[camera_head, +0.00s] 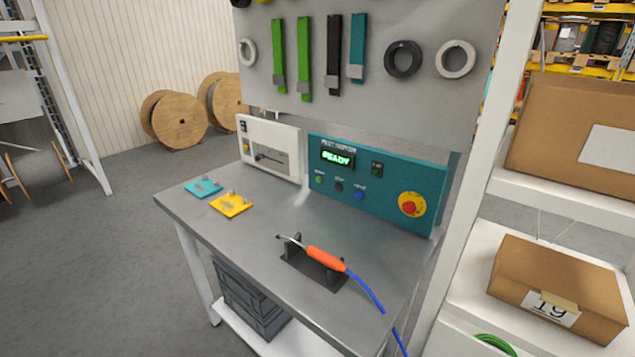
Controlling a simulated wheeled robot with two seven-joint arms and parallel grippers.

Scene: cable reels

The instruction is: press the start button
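A teal control panel (384,207) stands at the back of the grey workbench (215,235). Its display (337,158) reads "READY" in green. Below the display is a row of three small buttons: a green button (320,180) at the left, a dark button (339,187) in the middle and a blue button (360,195) at the right. Their labels are too small to read surely. A red mushroom button (409,207) on a yellow disc sits at the panel's right. Neither of my grippers shows in the head view.
An orange-handled tool (326,258) with a blue cable rests on a black stand at the bench front. Teal (204,188) and yellow (231,205) plates lie at left. A white box (270,146) adjoins the panel. Cardboard boxes (557,289) fill the right shelf.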

